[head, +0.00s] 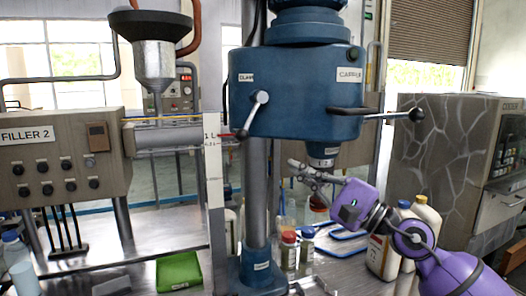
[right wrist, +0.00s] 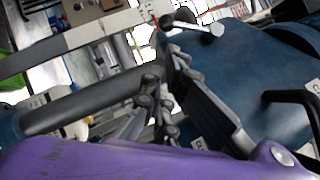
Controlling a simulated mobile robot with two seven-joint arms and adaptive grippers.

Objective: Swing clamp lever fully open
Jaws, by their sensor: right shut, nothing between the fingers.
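The clamp lever (head: 252,115) is a short silver arm with a bright round hub and a dark knob. It sits on the left front of the blue machine head (head: 300,95), below a label that seems to read CLAMP, and slants down to the left. It also shows at the top of the right wrist view (right wrist: 192,24). My purple right arm's gripper (head: 298,170) is shut and empty, below and right of the lever, near the spindle's lower end. Its fingers (right wrist: 160,75) are apart from the lever. My left gripper is not in view.
A grey column (head: 257,190) and a white upright scale (head: 213,175) stand left of my gripper. A long black-knobbed handle (head: 375,114) juts right from the head. Bottles (head: 425,215) and small jars (head: 288,250) stand on the bench below. A green tray (head: 179,270) lies left.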

